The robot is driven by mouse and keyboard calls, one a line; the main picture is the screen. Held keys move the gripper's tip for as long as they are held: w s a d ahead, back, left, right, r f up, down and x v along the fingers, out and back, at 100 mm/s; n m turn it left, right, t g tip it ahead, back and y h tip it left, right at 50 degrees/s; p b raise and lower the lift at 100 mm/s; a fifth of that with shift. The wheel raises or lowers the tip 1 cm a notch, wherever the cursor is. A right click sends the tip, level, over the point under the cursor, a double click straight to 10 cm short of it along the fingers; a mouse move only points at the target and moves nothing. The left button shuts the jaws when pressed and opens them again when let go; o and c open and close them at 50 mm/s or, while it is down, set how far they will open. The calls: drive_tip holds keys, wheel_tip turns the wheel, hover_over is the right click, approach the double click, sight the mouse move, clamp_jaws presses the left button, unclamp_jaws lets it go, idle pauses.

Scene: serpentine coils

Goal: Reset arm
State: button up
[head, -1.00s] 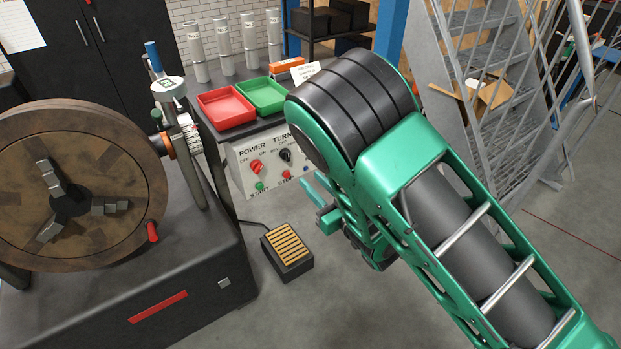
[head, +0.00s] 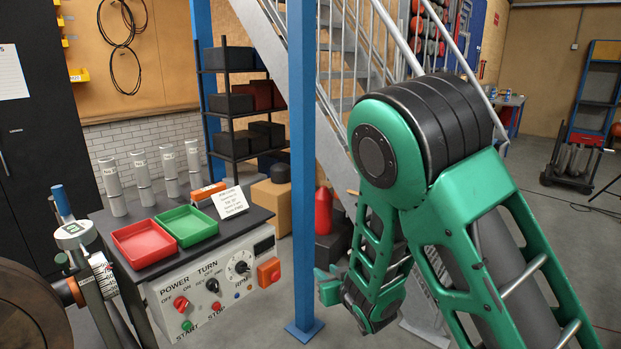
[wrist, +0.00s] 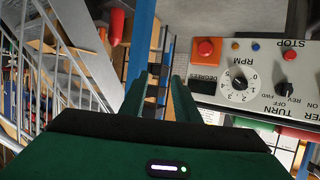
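My green arm is folded, with its elbow high at the right of the head view. My gripper (head: 326,285) hangs below the elbow, left of the forearm, small and partly hidden by its own links. In the wrist view, my gripper (wrist: 160,100) shows two dark green fingers with a gap between them. The gap holds nothing; the background shows through it. The gripper is in free air, apart from the control panel (head: 220,285) to its left.
A red tray (head: 144,243) and a green tray (head: 187,226) sit on the bench top, with several grey cylinders behind. A blue post (head: 302,150) stands close to the left of my arm. Stairs rise behind it. Open floor lies at right.

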drive_tip(key=s+d+r+m+g+h, duration=0.1)
drive_tip(key=d+r+m+g+h, duration=0.2)
drive_tip(key=d, duration=1.2)
drive_tip(key=s+d+r+m+g+h, duration=0.3)
drive_tip(key=s+d, duration=0.7)
drive_tip(key=d, duration=0.4)
drive_tip(key=s+d+r+m+g, duration=0.2)
drive_tip(key=s+d+r+g, duration=0.1)
drive_tip(key=s, duration=1.2)
drive_tip(key=s+d+r+m+g+y, duration=0.1)
drive_tip(key=s+d+r+m+g, duration=0.1)
drive_tip(key=s, duration=1.3)
drive_tip(key=shift+s+d+r+g+y, duration=0.15)
drive_tip(key=shift+d+r+g+y, duration=0.3)
drive_tip(key=shift+d+g, duration=0.6)
drive_tip(key=shift+d, duration=0.15)
drive_tip(key=shift+w+f, duration=0.15)
drive_tip(key=shift+w, duration=0.5)
